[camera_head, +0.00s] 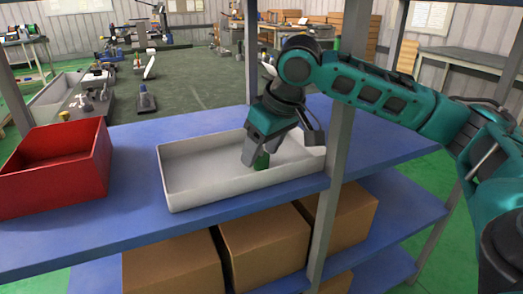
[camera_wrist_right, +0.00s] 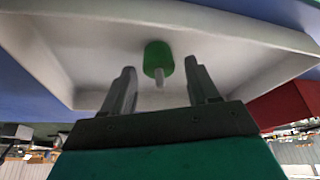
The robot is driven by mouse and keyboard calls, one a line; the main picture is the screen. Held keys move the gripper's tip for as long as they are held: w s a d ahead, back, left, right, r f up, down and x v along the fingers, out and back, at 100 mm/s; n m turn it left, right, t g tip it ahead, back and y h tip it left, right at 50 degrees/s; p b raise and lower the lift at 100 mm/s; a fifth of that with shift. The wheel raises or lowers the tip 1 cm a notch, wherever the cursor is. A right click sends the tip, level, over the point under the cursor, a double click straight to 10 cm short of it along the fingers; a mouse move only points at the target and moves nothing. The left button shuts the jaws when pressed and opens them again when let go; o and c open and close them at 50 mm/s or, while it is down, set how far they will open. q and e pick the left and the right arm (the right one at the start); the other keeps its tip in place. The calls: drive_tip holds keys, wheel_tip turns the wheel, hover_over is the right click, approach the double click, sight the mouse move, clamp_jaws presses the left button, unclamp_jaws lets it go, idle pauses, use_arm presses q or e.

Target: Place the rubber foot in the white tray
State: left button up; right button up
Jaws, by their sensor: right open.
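The white tray (camera_head: 178,178) sits on the blue shelf. The rubber foot (camera_head: 261,161) is a small green cylinder inside the tray, near the middle right. In the right wrist view the rubber foot (camera_wrist_right: 158,56) shows a pale stud pointing toward my gripper. My right gripper (camera_head: 281,147) is over the tray, pointing down, with its fingers spread. In the wrist view the rubber foot lies just beyond the gap between the fingertips (camera_wrist_right: 160,70), and neither finger appears to touch it. My left gripper is out of view.
A red bin (camera_head: 52,185) stands left of the tray on the blue shelf (camera_head: 135,200). A grey shelf post (camera_head: 338,135) rises at the tray's right end, close to my right arm. Cardboard boxes (camera_head: 262,245) stand on the shelf below.

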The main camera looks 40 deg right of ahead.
drive_tip(key=p+v, duration=0.2)
drive_tip(key=v, duration=0.5)
idle(0.4)
